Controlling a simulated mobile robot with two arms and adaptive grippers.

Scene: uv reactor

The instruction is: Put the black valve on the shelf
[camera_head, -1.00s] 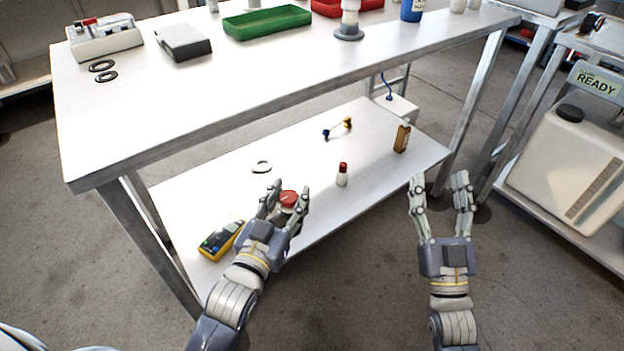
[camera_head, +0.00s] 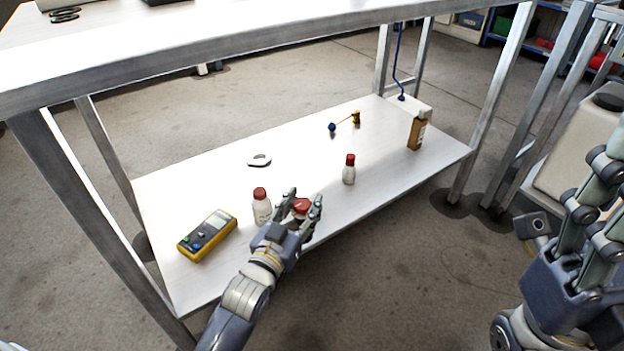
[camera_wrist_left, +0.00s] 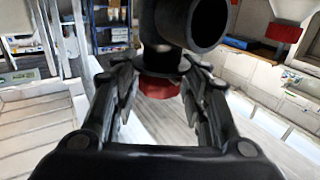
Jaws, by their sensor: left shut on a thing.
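My left gripper (camera_head: 302,212) is shut on the black valve, whose red part (camera_head: 302,205) shows between the fingers in the head view. In the left wrist view the valve's black pipe-like body (camera_wrist_left: 190,20) rises above the fingers, with the red part (camera_wrist_left: 158,87) between them. The left gripper (camera_wrist_left: 155,100) is over the front edge of the white lower shelf (camera_head: 215,175); I cannot tell if the valve touches it. My right gripper (camera_head: 598,200) is at the right edge, partly cut off; its opening is unclear.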

